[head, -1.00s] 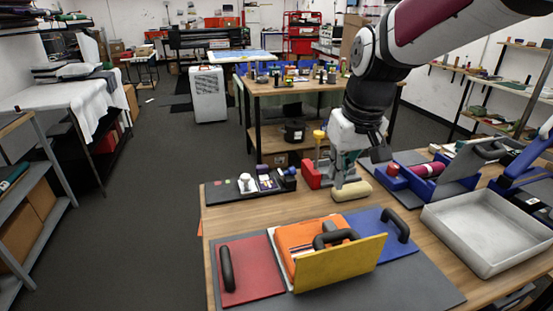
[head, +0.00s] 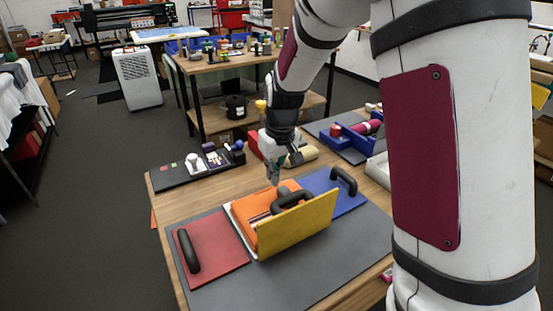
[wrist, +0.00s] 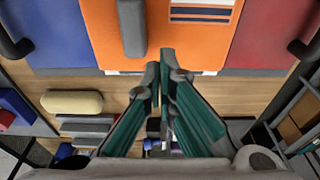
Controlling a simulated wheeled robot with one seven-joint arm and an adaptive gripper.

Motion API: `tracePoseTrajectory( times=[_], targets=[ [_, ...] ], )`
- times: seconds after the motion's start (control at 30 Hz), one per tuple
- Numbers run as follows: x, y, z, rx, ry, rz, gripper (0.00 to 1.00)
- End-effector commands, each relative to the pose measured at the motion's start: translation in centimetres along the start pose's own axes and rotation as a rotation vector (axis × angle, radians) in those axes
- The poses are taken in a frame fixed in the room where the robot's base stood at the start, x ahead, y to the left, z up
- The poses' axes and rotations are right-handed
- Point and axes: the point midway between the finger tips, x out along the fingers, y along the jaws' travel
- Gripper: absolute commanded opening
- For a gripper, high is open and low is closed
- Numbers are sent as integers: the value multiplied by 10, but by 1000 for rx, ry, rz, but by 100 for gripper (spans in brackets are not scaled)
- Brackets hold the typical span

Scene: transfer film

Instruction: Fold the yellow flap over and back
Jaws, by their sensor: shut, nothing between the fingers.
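The yellow flap (head: 297,222) stands raised at a tilt along the near edge of the orange panel (head: 247,207). A black handle (head: 292,200) shows at its top edge. It is not recognisable in the wrist view. My gripper (head: 274,182) is shut and empty, pointing down just beyond the orange panel's far edge, behind the yellow flap. In the wrist view my fingertips (wrist: 160,62) lie near the orange panel (wrist: 190,50), close to a dark grey bar (wrist: 132,25) on it; whether they touch it I cannot tell.
A red panel (head: 215,246) with a black handle lies flat left of the orange one, and a blue panel (head: 325,182) with a handle lies right. A dark tray of small items (head: 185,174) and a beige roll (head: 301,157) are behind. The grey mat's (head: 335,265) front is clear.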

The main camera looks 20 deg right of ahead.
Motion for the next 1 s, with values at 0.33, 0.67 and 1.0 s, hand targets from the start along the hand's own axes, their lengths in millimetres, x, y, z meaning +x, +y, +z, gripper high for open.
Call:
tracePoseTrajectory(
  times=[0.33, 0.67, 1.0],
  targets=[
    [2, 0, 33, 2, 1, 0, 0],
    [1, 0, 38, 2, 1, 0, 0],
    [2, 2, 30, 2, 23, -1, 0]
  ],
)
